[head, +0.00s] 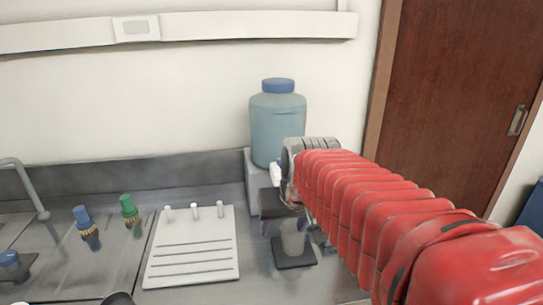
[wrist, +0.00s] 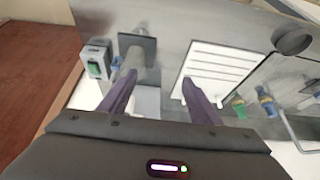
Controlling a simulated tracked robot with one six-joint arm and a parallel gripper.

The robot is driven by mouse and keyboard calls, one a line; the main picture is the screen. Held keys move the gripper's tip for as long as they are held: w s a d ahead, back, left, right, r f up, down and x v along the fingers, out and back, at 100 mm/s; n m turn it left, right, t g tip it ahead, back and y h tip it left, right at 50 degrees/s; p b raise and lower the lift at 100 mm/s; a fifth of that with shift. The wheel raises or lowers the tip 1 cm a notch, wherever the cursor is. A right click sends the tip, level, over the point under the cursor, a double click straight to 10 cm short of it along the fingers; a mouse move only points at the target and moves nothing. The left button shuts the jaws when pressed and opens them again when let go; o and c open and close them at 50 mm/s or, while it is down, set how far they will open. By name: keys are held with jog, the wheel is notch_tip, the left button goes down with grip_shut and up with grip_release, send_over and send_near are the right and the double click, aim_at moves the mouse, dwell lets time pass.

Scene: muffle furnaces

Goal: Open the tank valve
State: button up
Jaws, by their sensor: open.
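The tank (head: 278,128) is a translucent blue bottle with a blue cap, standing on a pale block (head: 250,180) against the back wall in the head view. A small white part (head: 275,173) low at its front looks like the valve, but my wrist partly covers this area. My gripper (head: 282,222) points down in front of the block, over the counter, below the white part. In the wrist view my gripper (wrist: 158,82) shows two purple fingers spread apart with nothing held between them. I cannot make out the valve in the wrist view.
A clear cup (head: 293,240) stands on a dark pad (head: 295,256) close to my gripper. A white slotted rack (head: 192,252) lies left of it.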

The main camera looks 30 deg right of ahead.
jog(key=o, duration=0.3)
jog(key=shift+m+t+h, duration=0.4)
jog(key=shift+m+t, duration=0.1)
jog(key=shift+t, duration=0.2)
jog(key=w+d+r, duration=0.2)
jog(key=w+d, duration=0.1)
jog(key=w+d+r, duration=0.2)
jog(key=w+d, duration=0.1)
jog(key=w+d+r, duration=0.1)
jog(key=w+d, duration=0.2)
jog(key=shift+w+d+r, duration=0.1)
jog(key=shift+d+r, duration=0.1)
jog(key=shift+r, duration=0.2)
jog(key=w+r, duration=0.1)
jog(key=r, duration=0.1)
jog(key=w+d+r+t, duration=0.1)
jog(key=w+r, duration=0.1)
jog(key=w+d+r+t, duration=0.1)
jog(key=r, duration=0.1)
jog(key=shift+w+d+r+n+h, duration=0.15)
jog(key=shift+w+r+n+h, duration=0.1)
jog(key=shift+n+h, duration=0.15)
jog(key=shift+w+f, duration=0.1)
jog(key=shift+f, duration=0.05)
jog(key=x, duration=1.3)
jog(key=shift+w+f, duration=0.15)
jog(key=shift+f, duration=0.05)
jog(key=shift+c, duration=0.3)
jog(key=c, duration=1)
jog(key=shift+o, duration=0.2)
